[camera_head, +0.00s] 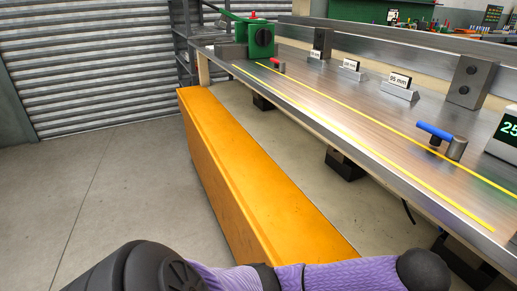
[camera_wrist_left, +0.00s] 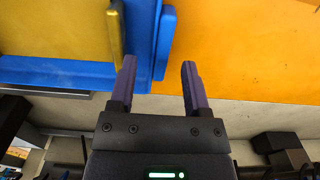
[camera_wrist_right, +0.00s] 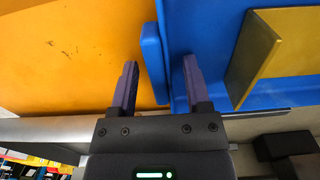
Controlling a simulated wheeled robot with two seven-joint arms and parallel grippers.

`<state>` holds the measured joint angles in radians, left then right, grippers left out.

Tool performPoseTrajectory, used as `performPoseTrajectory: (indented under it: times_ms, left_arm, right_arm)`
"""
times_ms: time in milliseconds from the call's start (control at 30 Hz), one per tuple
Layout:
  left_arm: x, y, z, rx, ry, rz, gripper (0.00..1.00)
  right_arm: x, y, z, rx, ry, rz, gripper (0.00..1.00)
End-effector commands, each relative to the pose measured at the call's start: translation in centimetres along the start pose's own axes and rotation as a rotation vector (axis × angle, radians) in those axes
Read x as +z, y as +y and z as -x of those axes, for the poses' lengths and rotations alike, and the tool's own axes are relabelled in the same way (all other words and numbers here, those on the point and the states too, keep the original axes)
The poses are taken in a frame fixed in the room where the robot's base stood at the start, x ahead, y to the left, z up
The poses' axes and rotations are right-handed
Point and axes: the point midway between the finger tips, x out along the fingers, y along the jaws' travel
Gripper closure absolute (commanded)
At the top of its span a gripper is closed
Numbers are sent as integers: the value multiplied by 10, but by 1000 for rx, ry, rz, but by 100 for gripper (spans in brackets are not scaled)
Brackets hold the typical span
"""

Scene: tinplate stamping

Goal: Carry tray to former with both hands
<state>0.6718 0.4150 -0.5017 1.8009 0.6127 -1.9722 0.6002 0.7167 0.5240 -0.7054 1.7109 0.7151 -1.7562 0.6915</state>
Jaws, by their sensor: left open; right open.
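A blue tray shows in the left wrist view (camera_wrist_left: 60,74) and the right wrist view (camera_wrist_right: 205,45); it is not visible in the head view. A gold-coloured piece (camera_wrist_left: 98,25) lies in it, and one also shows in the right wrist view (camera_wrist_right: 270,50). My left gripper (camera_wrist_left: 158,65) is open, its fingers on either side of a blue handle (camera_wrist_left: 167,35) on the tray's side. My right gripper (camera_wrist_right: 160,65) is open, its fingers on either side of the other blue handle (camera_wrist_right: 152,55). Neither gripper shows in the head view.
A long orange box-like surface (camera_head: 240,165) runs beside the workbench (camera_head: 330,95). On the bench stand a green machine (camera_head: 262,40), a blue-handled part (camera_head: 435,131), size signs (camera_head: 400,80) and a display (camera_head: 508,130). The floor at left (camera_head: 100,170) is clear.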

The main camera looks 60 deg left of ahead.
Motion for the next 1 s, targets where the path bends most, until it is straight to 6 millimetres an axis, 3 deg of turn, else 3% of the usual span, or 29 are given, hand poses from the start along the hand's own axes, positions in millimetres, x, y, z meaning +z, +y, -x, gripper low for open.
performPoseTrajectory:
  times_ms: [133, 333, 467, 800, 1000]
  left_arm:
    - [-3, -2, 45, -7, 13, -4, 39]
    - [-1, -1, 80, -4, 4, 0, 39]
    - [0, 0, 87, -3, -1, 1, 39]
    - [0, 0, 87, -2, -1, 0, 39]
    - [0, 0, 87, -2, -1, 0, 39]
  right_arm:
    - [0, 0, 0, 0, 0, 0, 39]
    - [0, 0, 0, 0, 0, 0, 39]
    - [-1, 0, 8, -1, 3, -1, 39]
    - [-2, 1, 97, 4, 9, 2, 39]
    - [-1, 0, 119, 1, 2, 1, 39]
